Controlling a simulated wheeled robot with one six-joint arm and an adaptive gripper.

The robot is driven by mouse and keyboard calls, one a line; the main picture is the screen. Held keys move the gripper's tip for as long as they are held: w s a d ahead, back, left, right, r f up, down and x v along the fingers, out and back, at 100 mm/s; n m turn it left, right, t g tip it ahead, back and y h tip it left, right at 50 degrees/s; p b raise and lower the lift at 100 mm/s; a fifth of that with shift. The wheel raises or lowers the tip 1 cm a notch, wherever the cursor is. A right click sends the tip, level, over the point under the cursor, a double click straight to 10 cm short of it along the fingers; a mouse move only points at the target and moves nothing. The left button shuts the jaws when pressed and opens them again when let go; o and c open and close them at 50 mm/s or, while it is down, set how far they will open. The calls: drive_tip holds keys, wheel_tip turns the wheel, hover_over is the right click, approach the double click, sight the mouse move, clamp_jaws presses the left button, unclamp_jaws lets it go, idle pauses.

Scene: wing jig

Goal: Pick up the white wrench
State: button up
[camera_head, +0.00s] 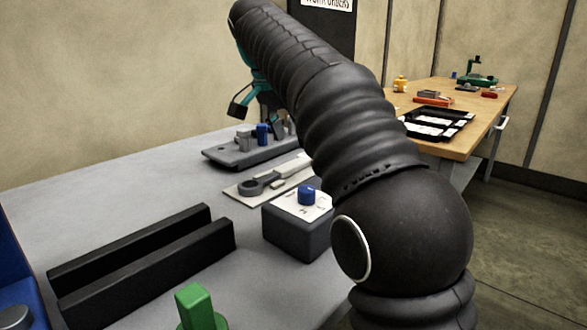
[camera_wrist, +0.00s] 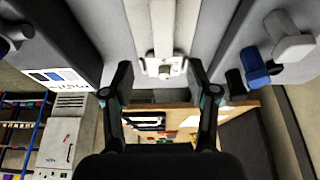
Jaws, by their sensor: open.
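In the wrist view a white bar, seemingly the wrench's handle (camera_wrist: 163,35), runs down from the top edge to an end near the fingertips. My gripper (camera_head: 258,116) is open and empty, above the far part of the table by the peg tray. In the wrist view its two fingers (camera_wrist: 162,92) stand apart, either side of the bar's near end. I cannot tell the height gap. My arm hides part of the table.
A grey tray with pegs (camera_head: 235,158) lies behind the board. A dark box with a blue knob (camera_head: 300,228) stands in front of it. Two black rails (camera_head: 150,275) and a green block (camera_head: 195,305) are nearer. A wooden table (camera_head: 425,90) stands behind.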

sight(296, 162)
drive_tip(key=shift+a+b+x, duration=0.15)
drive_tip(key=shift+b+x, duration=0.2)
drive_tip(key=shift+x, duration=1.3)
drive_tip(key=shift+a+b+x, duration=0.1)
drive_tip(key=shift+b+x, duration=0.25)
drive_tip(key=shift+x, duration=1.3)
drive_tip(key=shift+w+f, duration=0.1)
drive_tip(key=shift+f, duration=0.2)
clamp_jaws()
